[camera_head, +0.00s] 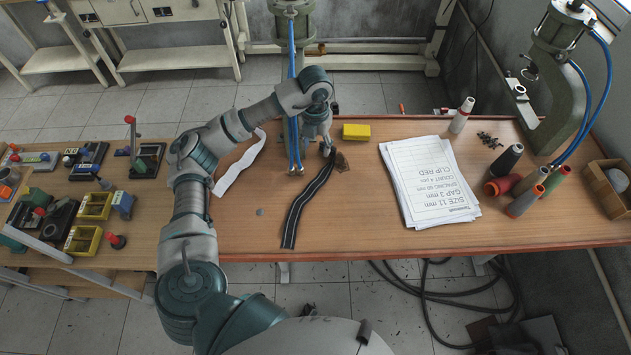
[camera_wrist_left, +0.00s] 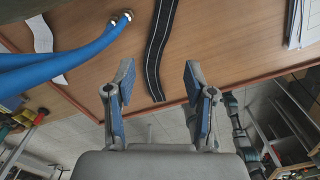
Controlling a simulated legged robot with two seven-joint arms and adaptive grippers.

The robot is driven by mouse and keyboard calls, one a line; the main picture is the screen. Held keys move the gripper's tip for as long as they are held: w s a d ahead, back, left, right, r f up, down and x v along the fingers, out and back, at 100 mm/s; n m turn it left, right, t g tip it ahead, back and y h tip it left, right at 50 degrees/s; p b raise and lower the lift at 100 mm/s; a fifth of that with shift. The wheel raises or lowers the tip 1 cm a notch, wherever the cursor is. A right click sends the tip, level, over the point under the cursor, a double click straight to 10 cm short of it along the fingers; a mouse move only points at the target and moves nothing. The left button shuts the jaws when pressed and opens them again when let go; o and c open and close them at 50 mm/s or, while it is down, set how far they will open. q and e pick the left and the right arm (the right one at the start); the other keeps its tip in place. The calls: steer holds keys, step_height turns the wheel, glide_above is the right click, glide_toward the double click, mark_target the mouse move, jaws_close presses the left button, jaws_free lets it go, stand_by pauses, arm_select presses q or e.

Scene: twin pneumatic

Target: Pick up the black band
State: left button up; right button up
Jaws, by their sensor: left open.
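The black band (camera_head: 304,206) has pale lines along its edges and lies slightly curved on the wooden table, running from under my left gripper toward the front edge. My left gripper (camera_head: 325,150) is over the band's far end in the head view, its fingers small and partly hidden by the wrist. In the left wrist view my left gripper (camera_wrist_left: 158,85) is open and empty, with two spread blue-padded fingers. The band (camera_wrist_left: 160,42) appears there between and beyond the fingers; I cannot tell the exact height above it. My right gripper is not in view.
Blue hoses (camera_head: 292,100) hang down just left of the gripper. A white strip (camera_head: 240,163) lies to the left, a yellow block (camera_head: 356,131) behind, and papers (camera_head: 427,180) to the right. Thread spools (camera_head: 525,200) stand farther right. Bare table (camera_head: 350,215) lies between band and papers.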

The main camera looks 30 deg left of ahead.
arm_select(q)
steer(key=p, duration=0.1)
glide_above(316, 180)
steer(key=f, duration=1.1)
steer(key=shift+s+d, duration=0.2)
steer(key=shift+d, duration=0.05)
steer(key=f, duration=0.1)
steer(key=f+p, duration=0.1)
steer(key=f, duration=0.1)
steer(key=a+f, duration=0.1)
steer(key=f, duration=0.1)
steer(key=shift+w, duration=0.15)
steer(key=shift+d+f+p, duration=0.15)
steer(key=shift+f+p, duration=0.15)
steer(key=shift+f, duration=0.15)
steer(key=shift+d, duration=0.1)
steer(key=shift+c, duration=0.2)
steer(key=c, duration=0.9)
steer(key=shift+r, duration=0.1)
